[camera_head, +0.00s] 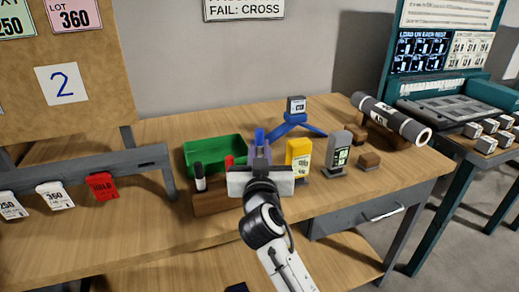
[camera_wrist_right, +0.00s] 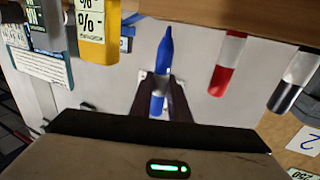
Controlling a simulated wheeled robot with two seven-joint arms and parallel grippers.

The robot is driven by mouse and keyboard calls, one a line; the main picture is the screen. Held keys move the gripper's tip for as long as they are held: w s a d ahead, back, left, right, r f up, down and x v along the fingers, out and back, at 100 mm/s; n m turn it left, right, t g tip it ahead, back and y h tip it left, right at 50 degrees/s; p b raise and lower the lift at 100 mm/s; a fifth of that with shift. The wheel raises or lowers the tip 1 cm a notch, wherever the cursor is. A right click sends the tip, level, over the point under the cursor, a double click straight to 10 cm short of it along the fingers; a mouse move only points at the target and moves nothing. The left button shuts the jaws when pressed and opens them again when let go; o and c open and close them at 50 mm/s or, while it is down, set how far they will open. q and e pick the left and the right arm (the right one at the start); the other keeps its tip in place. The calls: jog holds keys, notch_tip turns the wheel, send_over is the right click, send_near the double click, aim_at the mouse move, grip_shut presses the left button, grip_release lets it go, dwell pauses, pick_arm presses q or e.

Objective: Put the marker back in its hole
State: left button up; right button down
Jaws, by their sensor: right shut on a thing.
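My right gripper (camera_head: 261,158) is shut on the blue marker (camera_head: 259,136), whose upper end shows above the fingers. I cannot tell whether the tip touches the block. The wooden block (camera_head: 212,202) is partly hidden behind my right wrist in the head view. The black marker (camera_head: 199,178) and the red marker (camera_wrist_right: 228,64) stand in the block. My left gripper is not in view.
A green bin (camera_head: 214,147) stands behind the block. A yellow box (camera_head: 298,155), a grey device (camera_head: 338,150) and a small brown block (camera_head: 370,160) stand to the right. A blue stand (camera_head: 294,121) is behind. A rail with tags (camera_head: 105,168) is left. The front table strip is clear.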

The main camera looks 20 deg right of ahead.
jog(key=shift+f+b, duration=0.55)
jog(key=shift+f, duration=0.05)
jog(key=shift+f+b, duration=0.75)
jog(key=shift+f, duration=0.2)
jog(key=shift+f+b, duration=0.2)
jog(key=shift+b, duration=0.2)
jog(key=shift+f, duration=0.1)
jog(key=shift+f+b, duration=0.3)
jog(key=shift+b, duration=0.1)
jog(key=shift+f+b, duration=0.75)
jog(key=c, duration=1.6)
grip_release()
